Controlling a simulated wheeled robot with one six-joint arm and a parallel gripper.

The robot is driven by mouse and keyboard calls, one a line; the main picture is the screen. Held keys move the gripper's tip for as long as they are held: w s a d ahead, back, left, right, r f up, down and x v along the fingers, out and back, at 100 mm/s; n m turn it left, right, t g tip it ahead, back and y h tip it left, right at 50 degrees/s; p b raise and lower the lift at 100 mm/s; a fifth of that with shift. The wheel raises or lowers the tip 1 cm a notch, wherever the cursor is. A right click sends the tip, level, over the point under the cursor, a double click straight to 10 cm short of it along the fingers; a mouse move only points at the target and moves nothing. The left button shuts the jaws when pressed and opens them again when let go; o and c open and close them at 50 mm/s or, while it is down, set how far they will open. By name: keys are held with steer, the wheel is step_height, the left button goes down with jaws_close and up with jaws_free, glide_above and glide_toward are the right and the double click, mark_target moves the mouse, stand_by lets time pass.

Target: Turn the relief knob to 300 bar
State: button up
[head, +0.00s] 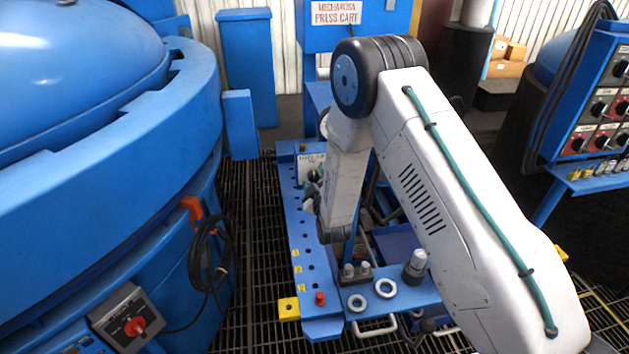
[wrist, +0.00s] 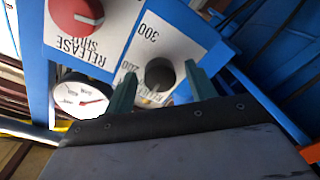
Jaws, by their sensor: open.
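The relief knob (wrist: 158,75) is a dark round knob on a white plate with an upside-down "RELIEF" label in the wrist view. "200" is printed beside it and "300" (wrist: 147,33) further up the plate. The knob's pointer is too dark to read. My gripper (wrist: 160,69) is open, with one green finger on each side of the knob. I cannot tell whether either finger touches it. In the head view my gripper (head: 313,186) is by the blue cart's panel, and my arm hides much of that area.
A red knob (wrist: 78,12) marked "RELEASE" and "SHUT" sits on the adjoining plate. A white dial gauge (wrist: 82,98) is at the wrist view's left. In the head view, the blue furnace (head: 90,190) stands left and a control panel (head: 603,100) right.

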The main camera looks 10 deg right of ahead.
steer(key=c, duration=1)
